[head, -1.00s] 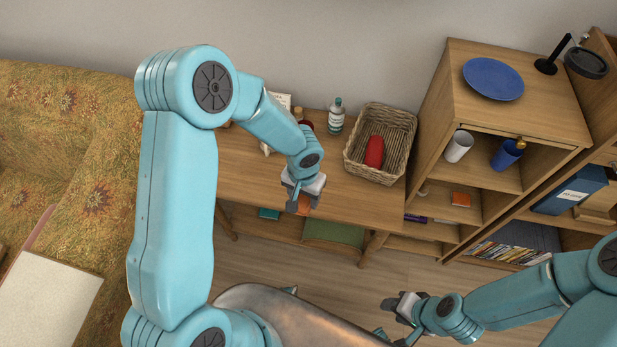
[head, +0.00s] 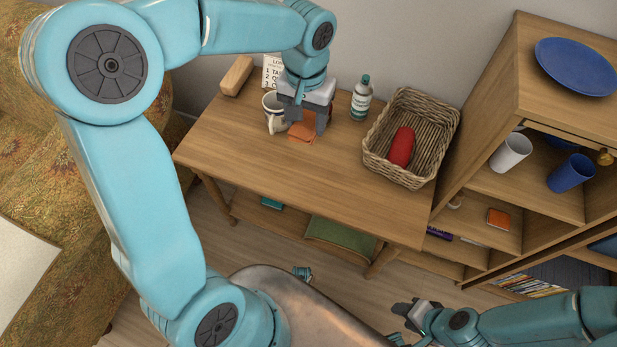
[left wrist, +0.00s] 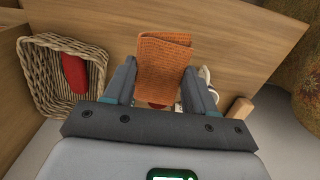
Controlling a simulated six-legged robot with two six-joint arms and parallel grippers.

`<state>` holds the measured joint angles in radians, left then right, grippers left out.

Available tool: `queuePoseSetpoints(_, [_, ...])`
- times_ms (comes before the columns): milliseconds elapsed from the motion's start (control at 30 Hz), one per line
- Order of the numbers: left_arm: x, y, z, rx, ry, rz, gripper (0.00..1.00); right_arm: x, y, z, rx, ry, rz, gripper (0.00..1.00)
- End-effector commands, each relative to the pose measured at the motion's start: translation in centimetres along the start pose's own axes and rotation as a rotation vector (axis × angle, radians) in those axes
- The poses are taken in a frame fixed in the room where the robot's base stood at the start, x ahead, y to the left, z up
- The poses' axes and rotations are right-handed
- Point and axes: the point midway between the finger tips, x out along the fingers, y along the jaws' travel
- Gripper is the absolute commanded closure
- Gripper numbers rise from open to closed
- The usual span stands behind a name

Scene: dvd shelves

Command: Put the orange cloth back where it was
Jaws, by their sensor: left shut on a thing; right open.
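The orange cloth (head: 302,132) is a small folded piece with a ribbed texture. My left gripper (head: 305,122) is shut on it above the back part of the wooden table (head: 265,165). In the left wrist view the cloth (left wrist: 163,65) sticks out between the fingers (left wrist: 160,85). I cannot tell whether its lower edge touches the tabletop. My right gripper (head: 415,315) is open and empty, low at the front right, away from the table.
A wicker basket (head: 448,120) with a red item (head: 402,146) stands right of the cloth. A mug (head: 273,115), a bottle (head: 361,98), a sign (head: 270,72) and a wooden block (head: 236,75) stand near. Shelves (head: 480,110) rise at right. The front tabletop is clear.

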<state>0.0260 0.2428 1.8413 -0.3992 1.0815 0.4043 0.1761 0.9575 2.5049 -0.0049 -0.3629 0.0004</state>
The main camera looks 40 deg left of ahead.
Motion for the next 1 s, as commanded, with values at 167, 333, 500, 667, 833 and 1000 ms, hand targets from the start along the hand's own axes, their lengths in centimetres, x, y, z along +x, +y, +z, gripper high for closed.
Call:
queuePoseSetpoints(167, [5.5,0.0,0.3,0.001,-0.009,-0.001,0.73,1.5,0.5,0.0,0.0,0.0,0.0,0.57])
queuePoseSetpoints(333, [10.5,0.1,0.3,0.001,-0.008,-0.002,0.73,2.7,1.0,-0.1,0.0,0.0,0.0,0.57])
queuePoseSetpoints(500, [13.7,0.2,0.1,0.001,-0.004,-0.001,0.73,3.3,1.2,-0.1,0.0,0.0,0.0,0.57])
queuePoseSetpoints(667, [14.8,0.3,-0.1,0.0,-0.001,-0.001,0.73,3.5,1.3,-0.1,0.0,0.0,0.0,0.57])
queuePoseSetpoints(833, [17.2,0.3,-0.1,0.0,-0.004,-0.001,0.73,4.2,1.5,-0.1,0.0,0.0,0.0,0.57])
queuePoseSetpoints(1000, [18.9,0.3,-0.2,0.0,-0.002,-0.001,0.73,4.6,1.6,-0.1,0.0,0.0,0.0,0.57])
